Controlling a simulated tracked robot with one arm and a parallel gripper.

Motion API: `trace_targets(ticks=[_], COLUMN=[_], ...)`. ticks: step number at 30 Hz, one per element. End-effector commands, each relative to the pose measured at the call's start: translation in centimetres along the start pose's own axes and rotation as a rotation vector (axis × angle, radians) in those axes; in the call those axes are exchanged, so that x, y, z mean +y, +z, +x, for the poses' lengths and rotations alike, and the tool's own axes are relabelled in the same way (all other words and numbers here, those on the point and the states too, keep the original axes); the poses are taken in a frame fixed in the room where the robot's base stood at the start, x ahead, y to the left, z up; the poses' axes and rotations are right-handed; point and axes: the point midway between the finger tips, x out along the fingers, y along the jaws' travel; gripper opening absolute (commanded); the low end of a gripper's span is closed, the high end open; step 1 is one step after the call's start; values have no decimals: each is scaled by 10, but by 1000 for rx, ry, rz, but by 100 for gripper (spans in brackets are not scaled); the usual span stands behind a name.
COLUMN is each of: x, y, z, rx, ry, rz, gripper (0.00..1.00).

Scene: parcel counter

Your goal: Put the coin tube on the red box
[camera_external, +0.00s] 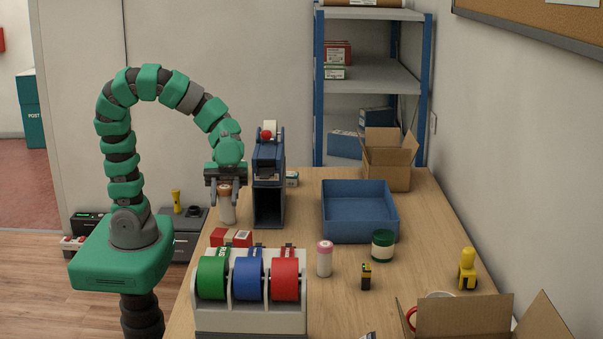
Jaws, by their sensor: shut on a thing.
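My gripper (226,190) points down over the left part of the counter, shut on a pale tube with a copper-brown top, which looks like the coin tube (227,211). The tube is upright. Its lower end shows just above and behind two small red boxes in the picture; I cannot tell whether it touches anything. One red box (218,237) is on the left, and the other (242,239), with a pale label, is right beside it. A similar white tube with a pink cap (324,262) stands apart, further right.
A tape dispenser (250,318) with green, blue and red rolls stands in front of the red boxes. A dark blue stand (268,205) is close right of my gripper. A blue tray (360,228), green jar (383,246) and open cartons (390,180) lie further right.

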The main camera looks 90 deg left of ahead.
Motion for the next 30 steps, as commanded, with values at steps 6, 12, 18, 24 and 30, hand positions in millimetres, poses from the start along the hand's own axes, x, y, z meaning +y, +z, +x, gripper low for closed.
trace_targets(ticks=[6, 12, 18, 24, 30], x=[-8, -9, -9, -9, -9], y=[-1, 25, 31, 32, 33], z=[7, 19, 20, 21, 21], rx=[1, 3, -1, -1, -1], ry=[2, 1, -1, -1, -1], rz=[-2, -4, 1, 0, 0], gripper=[8, 8, 8, 8, 57])
